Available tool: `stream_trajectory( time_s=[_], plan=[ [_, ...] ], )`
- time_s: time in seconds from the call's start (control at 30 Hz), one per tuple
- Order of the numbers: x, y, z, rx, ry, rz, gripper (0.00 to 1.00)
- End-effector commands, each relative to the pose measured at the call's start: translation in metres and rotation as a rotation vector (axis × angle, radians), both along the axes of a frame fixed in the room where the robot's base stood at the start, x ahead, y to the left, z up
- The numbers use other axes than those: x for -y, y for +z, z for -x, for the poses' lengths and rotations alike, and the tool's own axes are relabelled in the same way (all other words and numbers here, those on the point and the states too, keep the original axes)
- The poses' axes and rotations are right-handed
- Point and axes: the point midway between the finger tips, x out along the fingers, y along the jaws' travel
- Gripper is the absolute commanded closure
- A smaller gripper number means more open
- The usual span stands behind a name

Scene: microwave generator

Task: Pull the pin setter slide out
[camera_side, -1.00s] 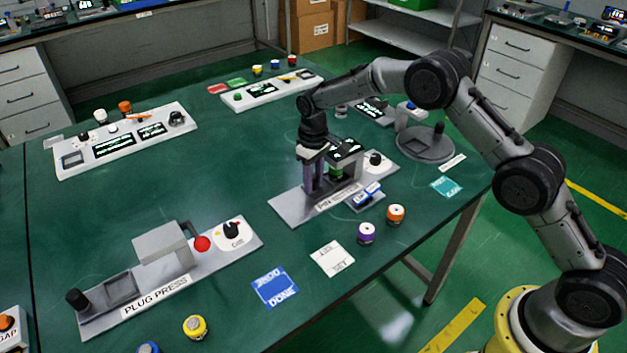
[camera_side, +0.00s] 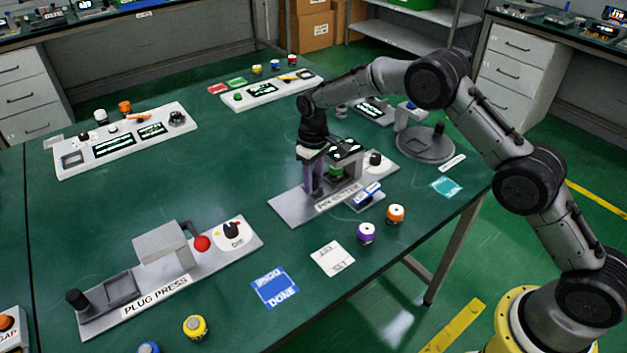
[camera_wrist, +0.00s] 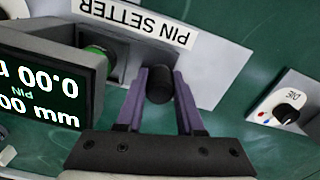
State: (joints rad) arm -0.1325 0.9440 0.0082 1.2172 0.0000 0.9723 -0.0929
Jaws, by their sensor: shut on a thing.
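The pin setter (camera_side: 291,207) is a grey plate with a labelled front on the green table; its label (camera_wrist: 140,22) shows upside down in the wrist view. A black rounded knob (camera_wrist: 160,86), which I take to be the slide's handle, stands beside the pin setter's block. My gripper (camera_wrist: 162,78) has its two purple fingers shut on this knob, one on each side. In the side view my gripper (camera_side: 314,185) points down over the plate and hides the knob. A green part (camera_wrist: 98,52) sits in the block, partly hidden behind the display.
The pin setter's display (camera_wrist: 40,90) stands close to my gripper and reads 0.00 mm. A dial panel (camera_side: 375,160) is at the plate's right end. Purple (camera_side: 366,233) and orange (camera_side: 396,214) cylinders stand in front.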

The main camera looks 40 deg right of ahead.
Motion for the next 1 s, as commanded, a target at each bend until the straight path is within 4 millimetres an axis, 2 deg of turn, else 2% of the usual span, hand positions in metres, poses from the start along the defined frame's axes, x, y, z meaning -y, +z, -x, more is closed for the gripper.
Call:
stream_trajectory(
  time_s=[0.43, 0.53, 0.63, 0.8, 0.9, 1.0],
  plan=[
    [-0.001, 0.001, 0.000, 0.001, 0.000, 0.000, 1.00],
    [-0.006, 0.001, 0.000, 0.001, 0.002, -0.001, 1.00],
    [-0.025, 0.001, -0.001, 0.001, 0.005, -0.001, 1.00],
    [-0.068, 0.002, -0.001, 0.004, 0.006, -0.002, 1.00],
    [-0.085, 0.001, -0.001, 0.004, 0.004, -0.002, 1.00],
    [-0.094, 0.002, -0.001, 0.004, 0.002, -0.002, 1.00]
  ],
)
